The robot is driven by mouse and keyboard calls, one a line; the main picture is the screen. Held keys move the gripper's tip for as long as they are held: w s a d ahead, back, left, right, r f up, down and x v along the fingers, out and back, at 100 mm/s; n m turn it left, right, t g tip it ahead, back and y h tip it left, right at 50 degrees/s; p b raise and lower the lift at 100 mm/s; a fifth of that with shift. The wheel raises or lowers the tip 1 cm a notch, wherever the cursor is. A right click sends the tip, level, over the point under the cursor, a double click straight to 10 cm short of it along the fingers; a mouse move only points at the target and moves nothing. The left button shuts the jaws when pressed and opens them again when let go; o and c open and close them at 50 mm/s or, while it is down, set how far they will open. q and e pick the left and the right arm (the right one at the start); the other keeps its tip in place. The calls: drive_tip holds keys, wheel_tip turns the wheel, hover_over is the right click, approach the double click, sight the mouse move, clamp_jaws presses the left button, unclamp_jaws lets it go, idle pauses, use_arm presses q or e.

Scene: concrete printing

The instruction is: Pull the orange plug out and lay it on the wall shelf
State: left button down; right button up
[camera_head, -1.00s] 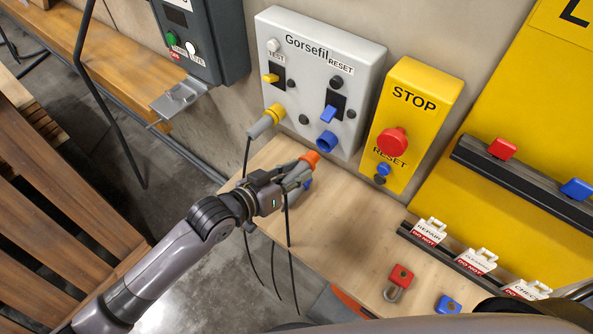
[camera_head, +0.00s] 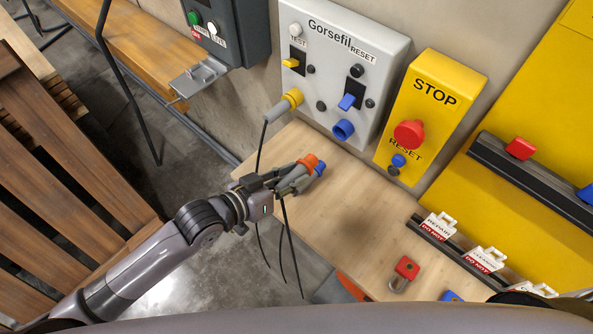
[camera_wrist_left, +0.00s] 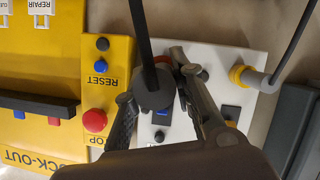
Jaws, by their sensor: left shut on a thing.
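The orange plug (camera_head: 308,161) shows its orange end at the tips of my left gripper (camera_head: 296,178), which is shut on its grey body. The plug is tilted, with its orange end toward the panel and apart from it. In the left wrist view, the grey back of the plug (camera_wrist_left: 152,92) and its black cable show between the two fingers (camera_wrist_left: 165,115). The wooden wall shelf (camera_head: 350,205) lies below and beyond the gripper, which is near its left edge. I cannot tell the plug's height above it. My right gripper is not in view.
The grey panel (camera_head: 325,75) holds a yellow-ended plug (camera_head: 284,106) and an empty blue socket (camera_head: 343,130). A red padlock (camera_head: 404,273) lies on the shelf. The shelf's middle is clear. Black cables hang below.

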use_arm(q)
drive_tip(key=shift+d, duration=0.1)
drive_tip(key=s+d, duration=0.6)
idle(0.9)
drive_tip(key=shift+f+b, duration=2.95)
drive_tip(key=shift+f, duration=2)
drive_tip(key=shift+w+d, duration=1.7)
drive_tip(key=shift+w, duration=0.05)
drive_tip(key=shift+f, duration=0.15)
